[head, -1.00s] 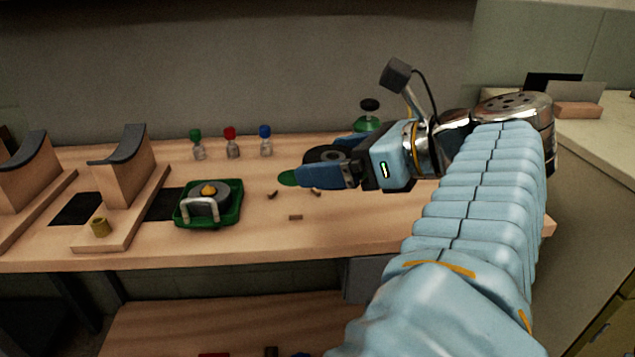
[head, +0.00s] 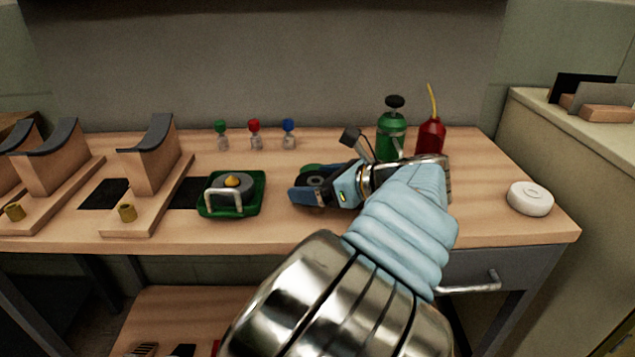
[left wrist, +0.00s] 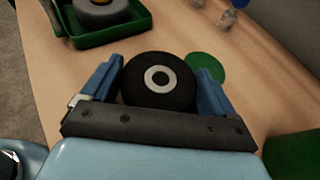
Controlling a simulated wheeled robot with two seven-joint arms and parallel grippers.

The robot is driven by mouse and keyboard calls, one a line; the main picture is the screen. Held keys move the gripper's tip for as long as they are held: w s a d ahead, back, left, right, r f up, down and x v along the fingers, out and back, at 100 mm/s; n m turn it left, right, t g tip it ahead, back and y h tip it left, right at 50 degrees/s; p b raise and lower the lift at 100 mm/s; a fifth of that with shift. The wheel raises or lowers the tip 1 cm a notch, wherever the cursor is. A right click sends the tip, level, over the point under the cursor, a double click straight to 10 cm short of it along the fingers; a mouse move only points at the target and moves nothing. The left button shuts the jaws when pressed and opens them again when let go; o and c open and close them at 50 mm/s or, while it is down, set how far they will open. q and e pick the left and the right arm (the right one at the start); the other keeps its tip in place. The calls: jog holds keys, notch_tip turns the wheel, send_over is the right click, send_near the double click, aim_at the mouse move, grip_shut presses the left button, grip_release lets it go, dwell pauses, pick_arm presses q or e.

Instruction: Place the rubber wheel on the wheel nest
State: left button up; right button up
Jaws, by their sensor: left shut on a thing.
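The rubber wheel (head: 316,183) is black with a pale hub. My left gripper (head: 312,190) is shut on it, and in the left wrist view the wheel (left wrist: 158,80) sits between the two blue fingers. A flat green disc (left wrist: 205,67), possibly the wheel nest, lies on the table just beyond the wheel and right finger. In the head view the disc (head: 311,167) shows partly behind the wheel. The wheel is beside the disc in the wrist view; I cannot tell whether it touches the table. My right gripper is not in view.
A green tray (head: 205,210) holding a grey handled object stands to the left. Small capped bottles (head: 254,135) stand behind. A green sprayer (head: 391,135) and red oil can (head: 430,137) stand back right; a white puck (head: 530,198) is far right. Wooden cradles (head: 150,165) are left.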

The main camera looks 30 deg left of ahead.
pick_arm(q)
jog(key=shift+f+b, duration=0.25)
jog(key=shift+b, duration=0.1)
jog(key=o, duration=1)
jog(key=shift+r+p, duration=0.4)
jog(key=shift+p, duration=0.1)
jog(key=b+v, duration=0.1)
jog(key=v, duration=1)
jog(key=shift+s+d, duration=0.1)
jog(key=shift+d, duration=0.3)
